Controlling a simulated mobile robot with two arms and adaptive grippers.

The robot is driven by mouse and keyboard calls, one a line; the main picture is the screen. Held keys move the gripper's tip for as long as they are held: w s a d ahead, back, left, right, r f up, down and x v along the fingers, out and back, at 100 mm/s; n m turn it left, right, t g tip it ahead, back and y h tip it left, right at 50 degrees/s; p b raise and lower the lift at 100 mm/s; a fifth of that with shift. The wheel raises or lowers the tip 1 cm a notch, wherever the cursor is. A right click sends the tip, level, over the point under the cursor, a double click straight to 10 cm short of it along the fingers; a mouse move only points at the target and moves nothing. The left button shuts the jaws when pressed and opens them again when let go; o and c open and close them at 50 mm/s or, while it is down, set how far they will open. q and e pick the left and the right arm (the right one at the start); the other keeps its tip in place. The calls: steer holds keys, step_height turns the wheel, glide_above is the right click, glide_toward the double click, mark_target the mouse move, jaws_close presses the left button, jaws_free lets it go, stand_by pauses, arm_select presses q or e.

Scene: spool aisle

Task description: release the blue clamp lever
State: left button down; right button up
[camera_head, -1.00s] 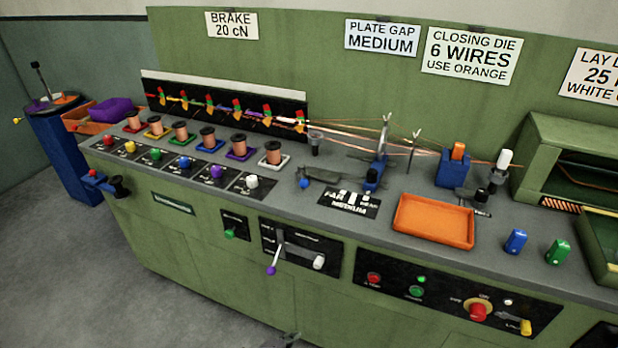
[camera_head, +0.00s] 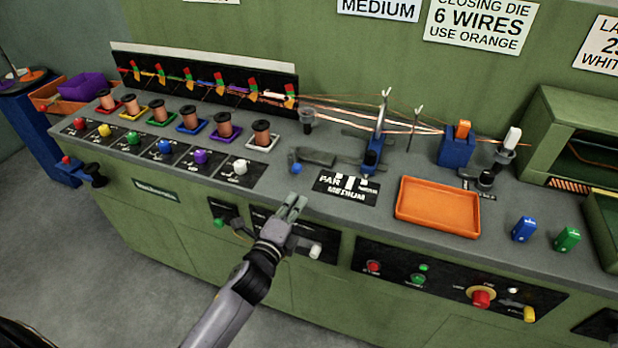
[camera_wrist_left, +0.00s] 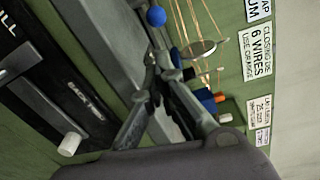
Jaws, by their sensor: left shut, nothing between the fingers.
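The clamp lever's blue ball knob (camera_head: 296,168) stands at the front of the desk top, left of the dark grey clamp body (camera_head: 318,157). The blue knob also shows at the top of the left wrist view (camera_wrist_left: 156,16). My left gripper (camera_head: 297,205) is at the desk's front edge, just below the knob in the head view and apart from it. Its fingers (camera_wrist_left: 155,80) are shut and empty, pointing toward the desk. My right gripper is not in view.
Spools (camera_head: 261,134) and coloured knobs stand to the left. A black-and-white plate gap label (camera_head: 346,188) and an orange tray (camera_head: 438,207) lie to the right. A blue block (camera_head: 456,147) and an upright plate with copper wires stand behind.

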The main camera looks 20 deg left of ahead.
mark_target(307, 188)
arm_select(q)
steer(key=w, duration=1)
steer(key=shift+d+f+p, duration=0.2)
steer(key=shift+f+p, duration=0.2)
steer(key=shift+s+a+m+h+p, duration=0.25)
steer(key=shift+m+h+p, duration=0.05)
steer(key=shift+h+p, duration=0.1)
